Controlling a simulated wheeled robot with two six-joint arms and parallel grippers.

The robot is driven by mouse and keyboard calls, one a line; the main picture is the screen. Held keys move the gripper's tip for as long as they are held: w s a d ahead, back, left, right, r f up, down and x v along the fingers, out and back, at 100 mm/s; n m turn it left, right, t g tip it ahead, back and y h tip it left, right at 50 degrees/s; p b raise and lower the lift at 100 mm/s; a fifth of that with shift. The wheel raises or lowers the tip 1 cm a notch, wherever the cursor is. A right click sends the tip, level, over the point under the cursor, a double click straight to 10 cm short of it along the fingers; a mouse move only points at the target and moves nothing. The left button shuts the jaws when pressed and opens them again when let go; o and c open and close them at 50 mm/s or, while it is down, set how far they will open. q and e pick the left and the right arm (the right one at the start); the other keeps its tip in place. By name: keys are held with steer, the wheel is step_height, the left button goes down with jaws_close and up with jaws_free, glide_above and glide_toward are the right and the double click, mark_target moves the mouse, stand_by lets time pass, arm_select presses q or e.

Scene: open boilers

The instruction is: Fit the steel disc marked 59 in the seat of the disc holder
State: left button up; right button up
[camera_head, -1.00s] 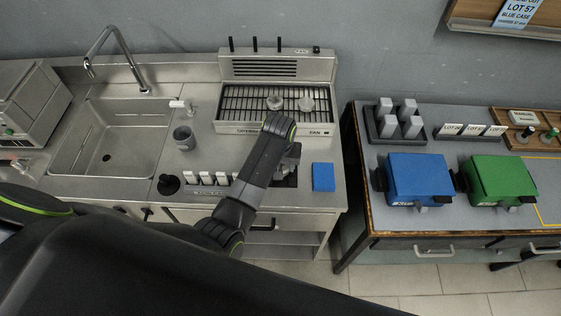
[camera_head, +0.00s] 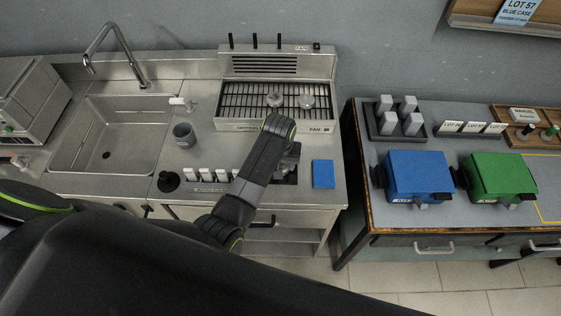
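The arm over the counter comes in from the lower left, so I take it as my left. Its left gripper (camera_head: 289,160) hangs low over the counter's front, left of a blue pad (camera_head: 323,174). Its fingers are too small and hidden by the arm to read, and I cannot tell whether it holds anything. A dark low fixture (camera_head: 287,179) shows partly under it; I cannot tell whether this is the disc holder. Two small round metal pieces, a left one (camera_head: 274,99) and a right one (camera_head: 306,101), sit on the black grate (camera_head: 245,103). No marking 59 is readable. My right gripper is out of view.
Left of the arm are a row of white tags (camera_head: 206,175), a black knob-like piece (camera_head: 168,182) and a grey cup (camera_head: 184,135). A sink (camera_head: 107,155) lies further left. A separate table holds a blue case (camera_head: 416,176) and a green case (camera_head: 503,178).

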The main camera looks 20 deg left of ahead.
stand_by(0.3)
arm_select(q)
steer(key=o, duration=1.4)
steer(key=shift+o, duration=0.2)
steer(key=shift+r, duration=3.45)
